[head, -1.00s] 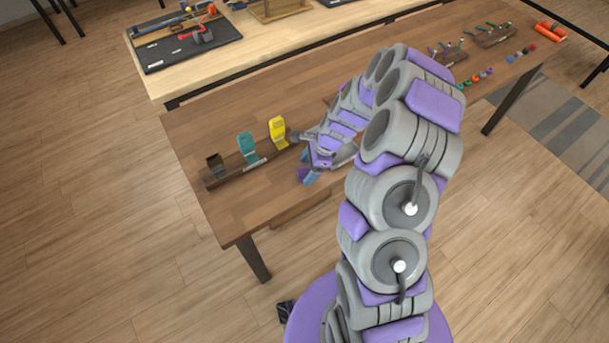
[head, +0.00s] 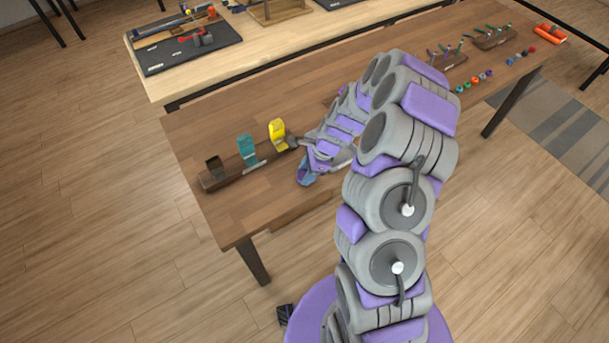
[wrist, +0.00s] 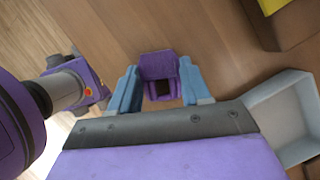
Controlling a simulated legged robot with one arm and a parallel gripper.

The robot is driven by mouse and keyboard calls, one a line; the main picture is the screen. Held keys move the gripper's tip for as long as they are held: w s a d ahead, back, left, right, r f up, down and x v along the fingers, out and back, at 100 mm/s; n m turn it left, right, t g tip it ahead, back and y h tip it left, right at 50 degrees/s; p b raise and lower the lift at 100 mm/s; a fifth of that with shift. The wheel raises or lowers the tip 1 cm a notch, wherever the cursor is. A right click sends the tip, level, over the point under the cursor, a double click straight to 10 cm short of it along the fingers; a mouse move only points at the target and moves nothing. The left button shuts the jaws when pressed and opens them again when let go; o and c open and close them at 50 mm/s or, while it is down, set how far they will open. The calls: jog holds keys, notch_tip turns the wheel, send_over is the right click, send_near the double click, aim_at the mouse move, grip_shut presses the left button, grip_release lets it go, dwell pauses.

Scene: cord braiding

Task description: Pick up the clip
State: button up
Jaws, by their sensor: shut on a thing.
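A purple clip (wrist: 158,68) with a dark opening sits between the blue fingertips of my gripper (wrist: 160,88) in the wrist view. My gripper is shut on it. In the head view my gripper (head: 306,174) is just right of the clip rack, over the front part of the brown table, and the purple clip cannot be told apart there. The wrist view shows part of the yellow clip (wrist: 272,5) at the top right.
The dark wooden clip rack (head: 234,174) lies along the left part of the brown table (head: 225,115). Its end block (wrist: 285,28) shows in the wrist view. Small tools and colored pieces stand far right. A second table with a black tray (head: 190,52) is behind.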

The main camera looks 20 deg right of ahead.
jog(key=shift+s, duration=0.1)
jog(key=shift+r, duration=0.35)
notch_tip(320, 180, up, 3)
jog(key=shift+r+p, duration=0.2)
jog(key=shift+p, duration=0.65)
jog(key=s+p, duration=0.2)
jog(key=s, duration=1.3)
jog(key=shift+s+r+p, duration=0.3)
jog(key=shift+s+r, duration=0.1)
jog(key=shift+r, duration=0.05)
